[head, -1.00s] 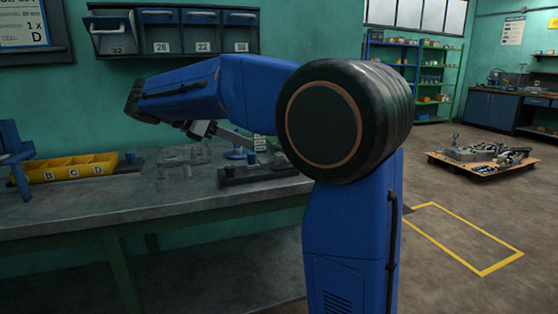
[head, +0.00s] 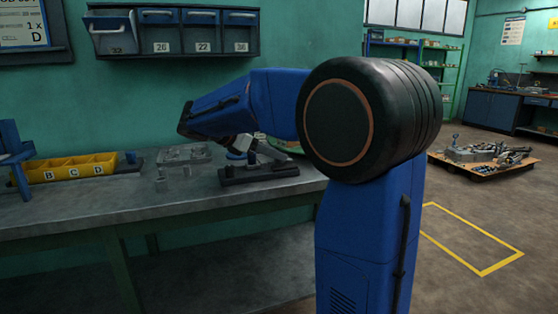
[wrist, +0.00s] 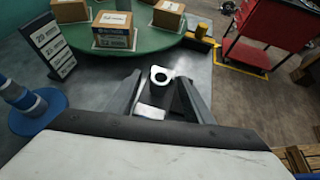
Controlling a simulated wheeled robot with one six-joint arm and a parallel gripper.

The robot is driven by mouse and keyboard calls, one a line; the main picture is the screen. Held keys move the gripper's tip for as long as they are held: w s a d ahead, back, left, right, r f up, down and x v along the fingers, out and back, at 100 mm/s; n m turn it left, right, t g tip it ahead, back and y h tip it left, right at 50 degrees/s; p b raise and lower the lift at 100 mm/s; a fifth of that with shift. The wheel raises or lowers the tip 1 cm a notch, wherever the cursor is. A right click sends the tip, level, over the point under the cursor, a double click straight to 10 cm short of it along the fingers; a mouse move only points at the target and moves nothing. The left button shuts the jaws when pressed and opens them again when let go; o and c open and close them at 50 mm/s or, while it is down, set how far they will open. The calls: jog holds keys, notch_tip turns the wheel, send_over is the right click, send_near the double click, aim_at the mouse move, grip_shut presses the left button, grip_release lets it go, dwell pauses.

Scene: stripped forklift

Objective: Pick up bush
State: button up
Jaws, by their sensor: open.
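A pale ring-shaped part with a dark hole (wrist: 160,70) shows in the wrist view, on the grey surface between my finger tips. It looks like the bush. A white flat patch (wrist: 152,112) lies just below it in the picture. My gripper (wrist: 160,79) is open, with one dark finger on either side of the ring and no visible contact. I cannot tell the height gap. In the head view my gripper (head: 272,152) is over the right end of the workbench, and the ring cannot be made out there.
A round green turntable (wrist: 130,45) with several cardboard boxes lies beyond the ring. A blue stepped post (wrist: 30,108) and a number sign (wrist: 47,45) stand at left. A red cart (wrist: 275,35) is at upper right. The workbench (head: 110,205) holds yellow bins (head: 75,168).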

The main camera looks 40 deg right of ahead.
jog(key=shift+d+f, duration=0.2)
jog(key=shift+d, duration=0.25)
grip_shut()
